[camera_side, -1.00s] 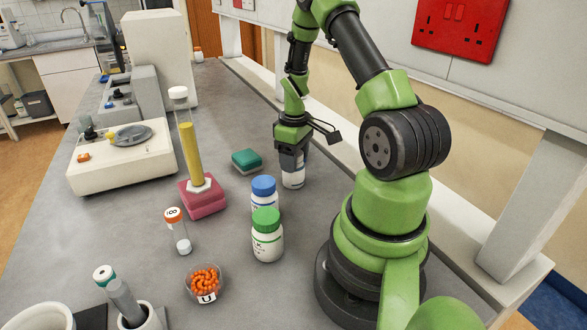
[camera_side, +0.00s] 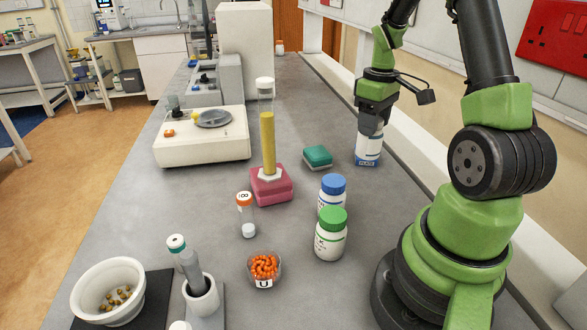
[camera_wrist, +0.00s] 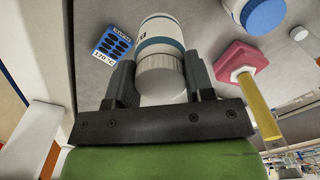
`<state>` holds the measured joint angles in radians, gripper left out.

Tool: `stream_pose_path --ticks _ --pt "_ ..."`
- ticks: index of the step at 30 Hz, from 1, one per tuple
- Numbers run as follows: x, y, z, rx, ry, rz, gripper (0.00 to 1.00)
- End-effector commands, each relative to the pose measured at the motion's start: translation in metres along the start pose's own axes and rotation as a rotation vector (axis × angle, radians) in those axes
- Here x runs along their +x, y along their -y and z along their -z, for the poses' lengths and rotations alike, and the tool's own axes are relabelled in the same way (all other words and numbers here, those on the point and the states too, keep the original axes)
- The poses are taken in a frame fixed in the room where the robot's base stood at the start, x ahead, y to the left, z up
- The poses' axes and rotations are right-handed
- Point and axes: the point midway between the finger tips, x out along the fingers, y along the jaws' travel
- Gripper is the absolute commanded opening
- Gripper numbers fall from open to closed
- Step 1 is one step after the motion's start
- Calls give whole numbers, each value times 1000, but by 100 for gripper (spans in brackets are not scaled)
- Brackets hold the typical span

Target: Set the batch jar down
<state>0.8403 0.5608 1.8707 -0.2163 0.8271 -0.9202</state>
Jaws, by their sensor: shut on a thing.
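The batch jar (camera_side: 368,148) is white with a blue-and-white label and looks upright in the side view. My gripper (camera_side: 372,122) is shut around its top from above. In the wrist view the jar (camera_wrist: 160,38) stretches away from my gripper (camera_wrist: 160,88), its ribbed pale cap between the two fingers. The jar's base is over or on the grey bench near the back ledge; I cannot tell whether it touches.
A teal block (camera_side: 317,156) lies left of the jar. Blue-capped (camera_side: 332,188) and green-capped (camera_side: 330,238) bottles stand nearer. A yellow-filled cylinder (camera_side: 268,140) stands on a pink base (camera_side: 271,190). A small blue card (camera_wrist: 113,42) lies by the jar in the wrist view.

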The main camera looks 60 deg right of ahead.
Motion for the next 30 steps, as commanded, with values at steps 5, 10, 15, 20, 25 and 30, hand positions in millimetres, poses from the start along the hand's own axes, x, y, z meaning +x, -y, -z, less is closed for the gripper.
stream_pose_path --ticks 5,10,15,20,25,30 --pt "-6 6 7 -18 -2 -2 9" --pt "-27 44 39 -113 -2 -5 9" --pt "-63 116 74 -249 -2 -7 9" --pt "-92 179 86 -340 -3 -6 9" --pt "-106 237 101 -351 -3 -1 9" --pt "-88 264 133 -210 2 1 9"
